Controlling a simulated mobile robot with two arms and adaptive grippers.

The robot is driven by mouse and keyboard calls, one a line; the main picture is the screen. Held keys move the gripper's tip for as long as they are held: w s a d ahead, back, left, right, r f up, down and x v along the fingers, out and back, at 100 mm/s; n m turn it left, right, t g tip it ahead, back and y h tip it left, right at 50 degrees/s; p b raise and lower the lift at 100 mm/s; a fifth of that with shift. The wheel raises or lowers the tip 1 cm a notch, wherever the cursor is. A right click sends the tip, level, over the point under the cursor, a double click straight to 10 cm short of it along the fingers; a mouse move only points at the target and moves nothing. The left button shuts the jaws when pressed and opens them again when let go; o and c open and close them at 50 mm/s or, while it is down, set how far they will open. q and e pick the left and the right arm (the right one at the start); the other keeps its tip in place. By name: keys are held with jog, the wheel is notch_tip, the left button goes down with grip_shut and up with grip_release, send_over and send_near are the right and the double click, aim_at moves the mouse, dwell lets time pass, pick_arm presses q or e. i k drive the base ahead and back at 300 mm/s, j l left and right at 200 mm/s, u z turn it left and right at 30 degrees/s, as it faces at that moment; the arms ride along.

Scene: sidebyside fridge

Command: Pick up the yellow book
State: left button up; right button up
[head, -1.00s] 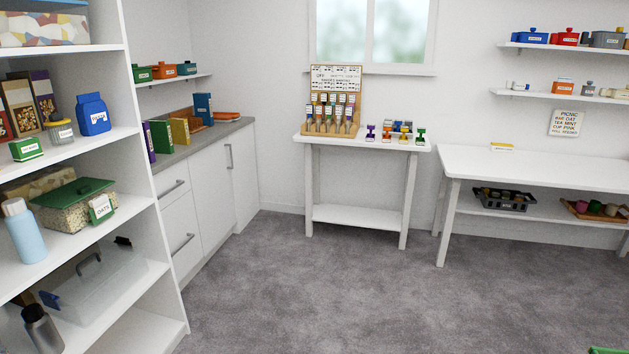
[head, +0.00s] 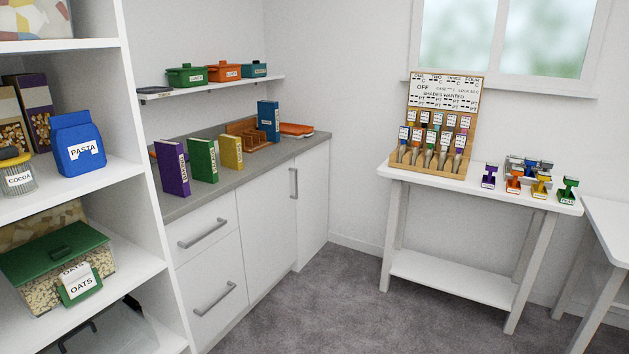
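The yellow book (head: 231,151) stands upright on the grey counter (head: 178,205) along the left wall, with a white label on its spine. A green book (head: 203,160) and a purple book (head: 173,167) stand to its left, nearer to me. A blue book (head: 268,121) stands farther back to the right, beside a brown wooden holder (head: 240,127). Neither of my grippers is in view.
White shelves with a blue pasta bag (head: 79,143) and an oats container (head: 55,262) stand close on the left. A wall shelf (head: 215,88) with pots hangs above the counter. A white side table (head: 440,272) stands to the right. The carpet (head: 345,310) before the cabinets is clear.

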aim_at(230, 148)
jog(key=i+u, duration=0.2)
jog(key=i, duration=0.25)
jog(key=i+l+u, duration=0.25)
jog(key=i, duration=0.25)
jog(key=i+l+u, duration=0.2)
jog(key=i, duration=0.25)
jog(key=i+l+u, duration=0.2)
jog(key=i+l, duration=0.1)
jog(key=i, duration=0.1)
